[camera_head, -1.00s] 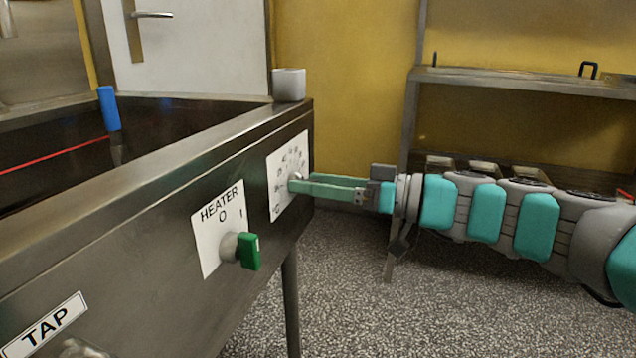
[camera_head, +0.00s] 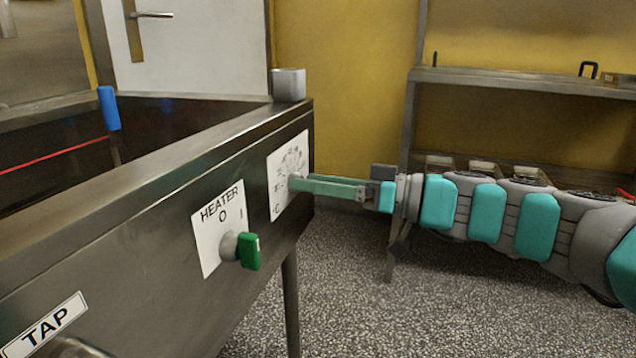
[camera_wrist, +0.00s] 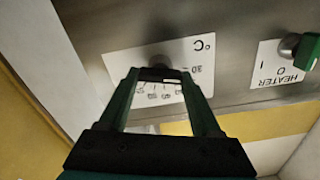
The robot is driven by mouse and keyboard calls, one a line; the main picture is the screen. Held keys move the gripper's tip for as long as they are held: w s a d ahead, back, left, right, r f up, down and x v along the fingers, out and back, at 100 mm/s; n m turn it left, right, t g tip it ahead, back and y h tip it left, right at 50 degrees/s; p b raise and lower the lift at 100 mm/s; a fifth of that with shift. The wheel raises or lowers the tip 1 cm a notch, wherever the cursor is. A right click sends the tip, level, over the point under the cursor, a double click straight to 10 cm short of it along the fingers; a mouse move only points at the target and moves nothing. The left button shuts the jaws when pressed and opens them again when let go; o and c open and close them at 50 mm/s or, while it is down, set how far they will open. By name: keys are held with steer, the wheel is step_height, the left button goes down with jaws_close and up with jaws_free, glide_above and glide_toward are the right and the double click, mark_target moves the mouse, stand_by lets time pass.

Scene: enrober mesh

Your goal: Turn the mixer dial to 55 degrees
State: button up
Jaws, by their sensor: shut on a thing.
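The mixer dial's white scale plate (camera_head: 288,172) with degree marks and a °C sign is on the machine's front panel near its right end. It also shows in the wrist view (camera_wrist: 183,50). My gripper (camera_head: 295,183) reaches it from the right, with its long green fingers at the plate's centre. In the wrist view my gripper (camera_wrist: 160,74) is shut on the dial knob (camera_wrist: 160,62), a dark round shape between the fingertips. The fingers hide most of the knob, and its pointer angle cannot be read.
The heater switch with a green knob (camera_head: 249,251) is on the panel nearer the camera, left of my gripper. A grey block (camera_head: 289,84) stands on the tank's corner. A metal shelf (camera_head: 520,82) stands behind my arm.

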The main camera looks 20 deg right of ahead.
steer(key=shift+w+d+f+m+p, duration=0.15)
steer(key=shift+m+p, duration=3.2)
steer(key=shift+m, duration=2.8)
steer(key=shift+s+a+f+m+p, duration=0.15)
steer(key=shift+m+p, duration=3.15)
steer(key=shift+m, duration=2.85)
steer(key=shift+w+f, duration=0.1)
steer(key=o, duration=1.4)
